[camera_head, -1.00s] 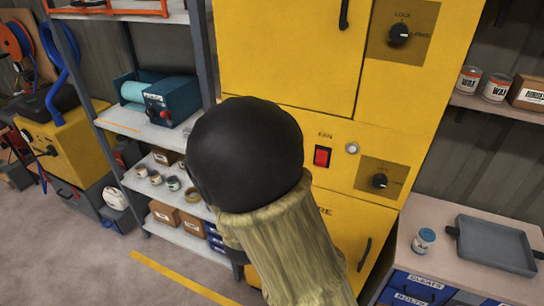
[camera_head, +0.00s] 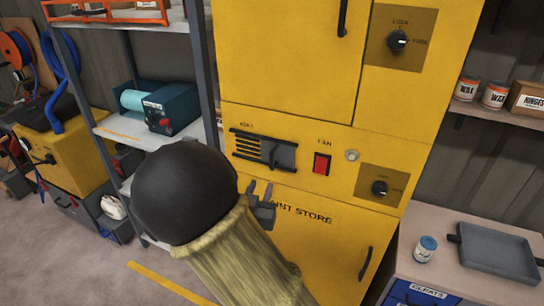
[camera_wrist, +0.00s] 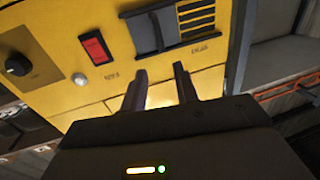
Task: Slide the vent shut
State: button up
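The vent (camera_head: 248,145) is on the front of the yellow paint store cabinet (camera_head: 290,60). Dark slots show at its left, and a grey sliding plate with a raised handle (camera_head: 280,154) covers its right part. In the wrist view the slots (camera_wrist: 197,18) and the grey plate (camera_wrist: 146,33) appear upside down, near the top. My gripper (camera_head: 259,190) is just below the vent, with its two fingers apart and nothing between them. In the wrist view the fingertips (camera_wrist: 160,72) stay short of the plate and do not visibly touch it.
A red fan switch (camera_head: 321,164), a round light (camera_head: 352,155) and a dial (camera_head: 379,188) sit right of the vent. A cabinet door handle (camera_head: 366,262) sticks out lower right. Metal shelving (camera_head: 205,75) stands close on the left.

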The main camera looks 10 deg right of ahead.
aim_at(271, 159)
jog(key=p+x, duration=0.3)
jog(key=x, duration=1)
jog(key=shift+w+p, duration=0.15)
jog(key=shift+p, duration=0.25)
jog(key=shift+w+d+f, duration=0.1)
jog(key=shift+w+d, duration=0.05)
jog(key=shift+w, duration=0.35)
grip_shut()
